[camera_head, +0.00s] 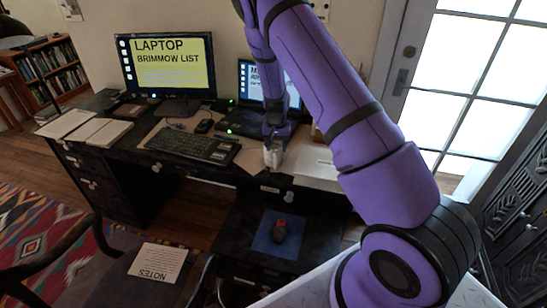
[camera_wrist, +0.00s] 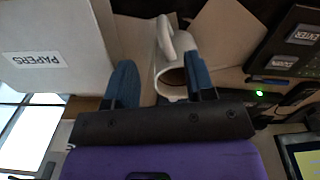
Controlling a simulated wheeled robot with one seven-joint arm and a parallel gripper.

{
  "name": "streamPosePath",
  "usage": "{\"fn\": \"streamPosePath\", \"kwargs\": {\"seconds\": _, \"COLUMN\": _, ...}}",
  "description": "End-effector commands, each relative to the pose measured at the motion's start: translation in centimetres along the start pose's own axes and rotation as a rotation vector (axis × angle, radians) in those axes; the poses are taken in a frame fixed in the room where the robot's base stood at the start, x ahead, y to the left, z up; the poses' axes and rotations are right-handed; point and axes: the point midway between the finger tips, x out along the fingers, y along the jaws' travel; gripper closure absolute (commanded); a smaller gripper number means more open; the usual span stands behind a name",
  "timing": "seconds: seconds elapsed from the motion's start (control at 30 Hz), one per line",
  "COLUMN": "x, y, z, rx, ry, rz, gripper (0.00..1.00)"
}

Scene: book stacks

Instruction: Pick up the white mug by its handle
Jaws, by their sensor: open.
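The white mug (camera_wrist: 173,86) is close to my gripper in the wrist view, with its brown inside showing. Its handle (camera_wrist: 165,36) points up and left in that view, just beyond the fingertips and between their lines. My gripper (camera_wrist: 160,76) is open, with two blue fingers. The right finger overlaps the mug's rim in the picture; I cannot tell whether it touches. The left finger is clear of the mug. In the head view the mug (camera_head: 273,156) stands on the desk near its front edge, directly below my gripper, which partly hides it.
The dark desk (camera_head: 205,163) holds a keyboard (camera_head: 193,145), a monitor (camera_head: 168,65), a laptop (camera_head: 255,80) and papers. A white box labelled PAPERS (camera_wrist: 45,45) is left of my gripper in the wrist view. A chair (camera_head: 85,240) stands in front.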

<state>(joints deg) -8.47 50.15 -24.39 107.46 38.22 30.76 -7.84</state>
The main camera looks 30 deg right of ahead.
Motion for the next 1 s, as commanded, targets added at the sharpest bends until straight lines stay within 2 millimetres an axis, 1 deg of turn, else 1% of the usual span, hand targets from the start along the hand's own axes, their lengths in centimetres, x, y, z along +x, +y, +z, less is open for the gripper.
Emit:
{"fn": "streamPosePath", "kwargs": {"seconds": 0.03, "x": 0.9, "y": 0.0, "z": 0.1, "rx": 0.001, "ry": -0.002, "rz": 0.002, "gripper": 0.5}}
{"fn": "streamPosePath", "kwargs": {"seconds": 0.1, "x": 2.0, "y": 0.0, "z": 0.1, "rx": 0.0, "ry": -0.003, "rz": 0.001, "gripper": 0.5}}
{"fn": "streamPosePath", "kwargs": {"seconds": 0.37, "x": 4.3, "y": -0.2, "z": 0.1, "rx": 0.0, "ry": -0.001, "rz": 0.001, "gripper": 0.5}}
{"fn": "streamPosePath", "kwargs": {"seconds": 0.6, "x": 7.5, "y": -0.5, "z": 0.2, "rx": 0.001, "ry": -0.001, "rz": 0.0, "gripper": 0.5}}
{"fn": "streamPosePath", "kwargs": {"seconds": 0.73, "x": 8.3, "y": -0.6, "z": 0.2, "rx": 0.0, "ry": -0.001, "rz": -0.001, "gripper": 0.5}}
{"fn": "streamPosePath", "kwargs": {"seconds": 0.97, "x": 8.3, "y": -0.6, "z": 0.2, "rx": 0.0, "ry": 0.0, "rz": -0.001, "gripper": 0.5}}
{"fn": "streamPosePath", "kwargs": {"seconds": 1.0, "x": 8.3, "y": -0.6, "z": 0.2, "rx": 0.0, "ry": 0.0, "rz": -0.001, "gripper": 0.6}}
